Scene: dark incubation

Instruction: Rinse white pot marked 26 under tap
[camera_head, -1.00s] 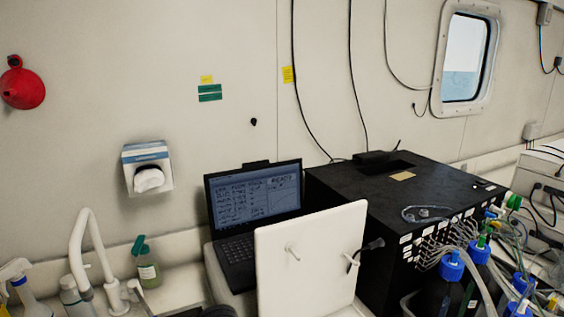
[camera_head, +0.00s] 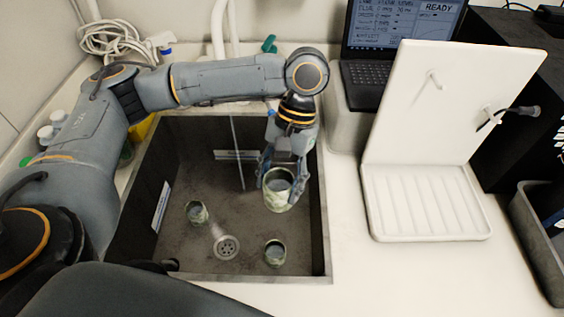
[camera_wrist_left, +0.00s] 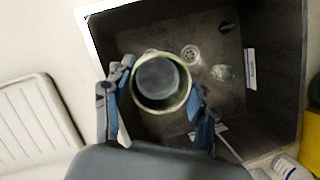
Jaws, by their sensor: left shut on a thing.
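My left gripper (camera_head: 278,172) is shut on a pale, green-stained pot (camera_head: 279,190) and holds it upright over the right side of the sink (camera_head: 328,240). In the left wrist view the pot (camera_wrist_left: 160,82) sits between the blue-padded fingers (camera_wrist_left: 162,100), its open mouth toward the camera and its inside grey. No number is readable on it. The white tap (camera_head: 217,35) stands behind the sink, partly hidden by my left arm. My right gripper is not in view.
Two smaller stained pots (camera_head: 197,212) (camera_head: 275,252) stand on the sink floor near the drain (camera_head: 227,247). A white drying rack (camera_head: 425,205) stands right of the sink, with a laptop (camera_head: 400,35) behind. Counter between sink and rack is clear.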

